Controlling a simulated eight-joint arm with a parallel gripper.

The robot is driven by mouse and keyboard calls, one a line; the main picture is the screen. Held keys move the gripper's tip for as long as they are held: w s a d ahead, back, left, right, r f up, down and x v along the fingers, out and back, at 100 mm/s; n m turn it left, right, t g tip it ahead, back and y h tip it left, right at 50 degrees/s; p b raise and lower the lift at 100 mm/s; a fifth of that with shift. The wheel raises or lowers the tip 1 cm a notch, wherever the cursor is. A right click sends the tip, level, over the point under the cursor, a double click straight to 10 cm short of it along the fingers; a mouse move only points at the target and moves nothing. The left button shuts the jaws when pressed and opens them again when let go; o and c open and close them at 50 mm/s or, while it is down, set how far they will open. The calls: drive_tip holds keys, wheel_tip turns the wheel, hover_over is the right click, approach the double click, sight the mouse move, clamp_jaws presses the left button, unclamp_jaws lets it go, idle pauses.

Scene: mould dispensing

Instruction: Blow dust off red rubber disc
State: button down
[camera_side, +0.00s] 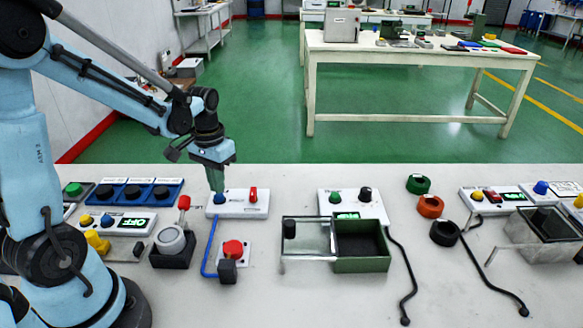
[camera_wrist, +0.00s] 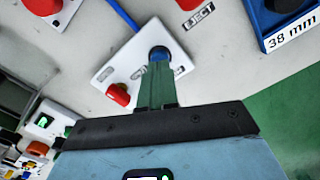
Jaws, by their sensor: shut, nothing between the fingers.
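My gripper (camera_side: 217,190) is shut, with green fingers pointing down, also in the wrist view (camera_wrist: 158,70). Its tips are at a round blue knob (camera_wrist: 160,53) on a small white panel (camera_side: 240,212); I cannot tell whether they press it. The panel also bears a red switch (camera_side: 253,195). A blue hose (camera_side: 212,243) runs from the panel toward a dark block (camera_side: 227,271). Beside that block a red round piece (camera_side: 233,249) sits on a white plate; I cannot tell if it is the red rubber disc. No dust is discernible on it.
Left stand a red-topped lever (camera_side: 184,202), a grey round part (camera_side: 171,240) in a dark holder and a blue tray (camera_side: 128,183) with black discs. Right are a green open box (camera_side: 362,266), a white panel (camera_side: 353,211), loose rings (camera_side: 430,206) and black cables.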

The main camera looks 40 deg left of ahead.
wheel_tip(320, 180, up, 9)
drive_tip(key=shift+r, duration=0.2)
idle(0.9)
drive_tip(key=s+d+m+t, duration=0.3)
drive_tip(key=d+t, duration=0.4)
drive_tip(key=d, duration=0.5)
drive_tip(key=shift+f, duration=0.15)
drive_tip(key=shift+s, duration=0.15)
idle(1.1)
